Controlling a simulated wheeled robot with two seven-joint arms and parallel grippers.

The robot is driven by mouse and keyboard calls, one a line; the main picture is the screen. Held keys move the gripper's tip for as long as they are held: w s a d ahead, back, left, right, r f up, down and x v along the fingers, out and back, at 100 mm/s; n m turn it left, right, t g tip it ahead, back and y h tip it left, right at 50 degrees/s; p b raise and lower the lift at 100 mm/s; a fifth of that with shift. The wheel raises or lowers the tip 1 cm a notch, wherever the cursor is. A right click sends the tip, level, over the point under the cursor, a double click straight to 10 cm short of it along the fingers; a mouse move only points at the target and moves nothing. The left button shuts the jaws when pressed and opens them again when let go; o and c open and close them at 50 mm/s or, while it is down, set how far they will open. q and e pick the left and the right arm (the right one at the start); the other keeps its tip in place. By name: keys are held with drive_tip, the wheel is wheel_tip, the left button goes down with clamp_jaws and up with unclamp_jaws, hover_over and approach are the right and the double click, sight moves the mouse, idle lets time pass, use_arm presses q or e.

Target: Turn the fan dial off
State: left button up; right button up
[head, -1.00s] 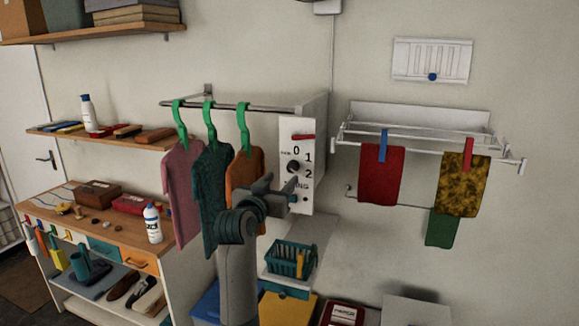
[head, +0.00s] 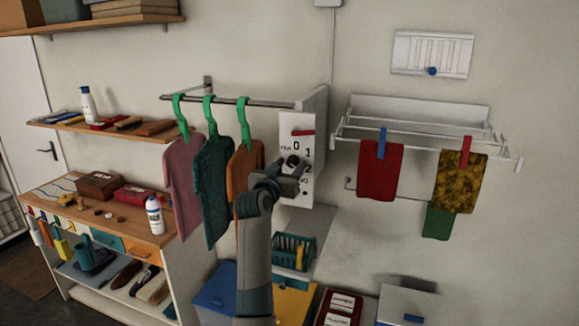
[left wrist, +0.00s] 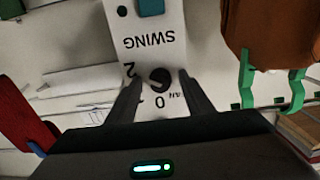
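The fan dial (head: 291,161) is a small dark round knob on a white panel (head: 297,125) marked 0, 1, 2 and SWING. It also shows in the left wrist view (left wrist: 159,79), where the panel appears upside down. Which mark the dial points to is not clear. My left gripper (head: 293,169) is in front of the panel at the dial. In the left wrist view its two fingers are apart, one on each side of the dial, with gaps visible. Contact with the dial cannot be told. My right gripper is not in view.
Shirts on green hangers (head: 209,115) hang from a rail just left of the panel. A drying rack (head: 420,135) with cloths is on the wall to the right. A teal basket (head: 292,250) stands below. The wall between panel and rack is clear.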

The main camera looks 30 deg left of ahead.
use_arm(q)
drive_tip(key=c, duration=1)
drive_tip(key=shift+n, duration=0.4)
drive_tip(key=n, duration=0.9)
drive_tip(key=shift+d+n, duration=0.1)
drive_tip(key=shift+n, duration=0.3)
drive_tip(key=n, duration=0.6)
drive_tip(key=shift+r, duration=0.1)
drive_tip(key=n, duration=0.4)
drive_tip(key=shift+n, duration=1.8)
